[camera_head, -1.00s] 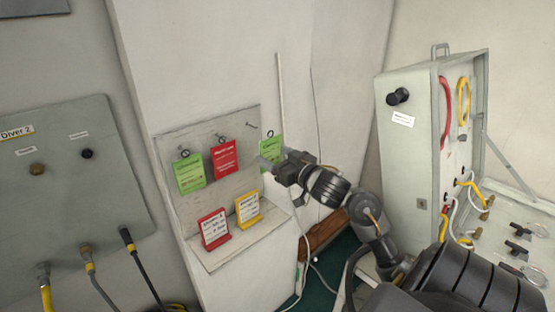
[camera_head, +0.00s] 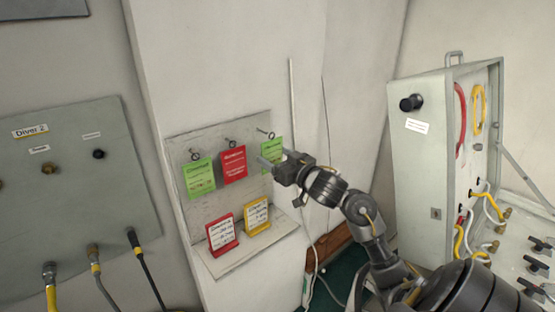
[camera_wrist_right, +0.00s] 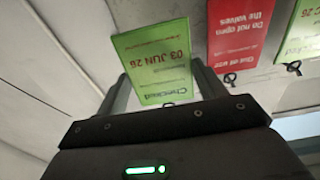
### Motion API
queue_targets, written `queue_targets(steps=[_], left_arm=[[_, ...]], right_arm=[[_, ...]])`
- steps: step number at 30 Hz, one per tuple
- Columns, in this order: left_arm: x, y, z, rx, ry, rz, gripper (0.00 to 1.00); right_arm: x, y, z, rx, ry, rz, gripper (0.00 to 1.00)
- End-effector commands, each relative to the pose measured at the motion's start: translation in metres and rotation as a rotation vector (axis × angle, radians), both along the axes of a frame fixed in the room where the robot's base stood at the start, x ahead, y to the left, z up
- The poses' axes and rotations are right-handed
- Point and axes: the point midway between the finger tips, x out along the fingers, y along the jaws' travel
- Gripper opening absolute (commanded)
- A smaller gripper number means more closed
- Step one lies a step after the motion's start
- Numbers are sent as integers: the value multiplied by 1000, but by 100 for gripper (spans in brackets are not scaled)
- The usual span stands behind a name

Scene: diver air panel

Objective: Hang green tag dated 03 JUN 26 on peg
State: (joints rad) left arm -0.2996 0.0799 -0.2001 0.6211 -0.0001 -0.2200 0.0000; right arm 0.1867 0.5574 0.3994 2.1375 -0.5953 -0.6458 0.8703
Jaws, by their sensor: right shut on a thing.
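My right gripper (camera_head: 275,169) reaches in from the right at the peg board and is shut on a green tag (camera_head: 272,152). In the right wrist view the tag (camera_wrist_right: 155,60) sits between the two fingers and reads 03 JUN 26, upside down. In the head view its top edge is just below the right-hand peg (camera_head: 264,132). A ring shows near the end of that peg; I cannot tell whether the ring is around the peg or in front of it. My left gripper is not in view.
The grey board (camera_head: 213,208) also holds a hanging green tag (camera_head: 200,178) and a hanging red tag (camera_head: 233,166). A red card (camera_head: 222,233) and a yellow card (camera_head: 257,216) stand on its ledge. A grey open case (camera_head: 425,170) stands at right; the Diver 2 panel (camera_head: 75,215) is at left.

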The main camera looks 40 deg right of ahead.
Motion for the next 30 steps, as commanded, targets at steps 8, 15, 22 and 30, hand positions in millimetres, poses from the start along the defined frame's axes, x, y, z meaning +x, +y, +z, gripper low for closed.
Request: queue_targets(steps=[8, 15, 22, 30], left_arm=[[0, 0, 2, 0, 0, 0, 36], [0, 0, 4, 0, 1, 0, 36], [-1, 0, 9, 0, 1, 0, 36], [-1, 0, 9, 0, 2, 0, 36]], right_arm=[[3, 0, 0, 2, -1, 0, 48], [3, 0, 1, 1, 0, 0, 48], [3, 0, 1, 1, 1, 0, 48], [3, 0, 0, 1, 0, 0, 48]])
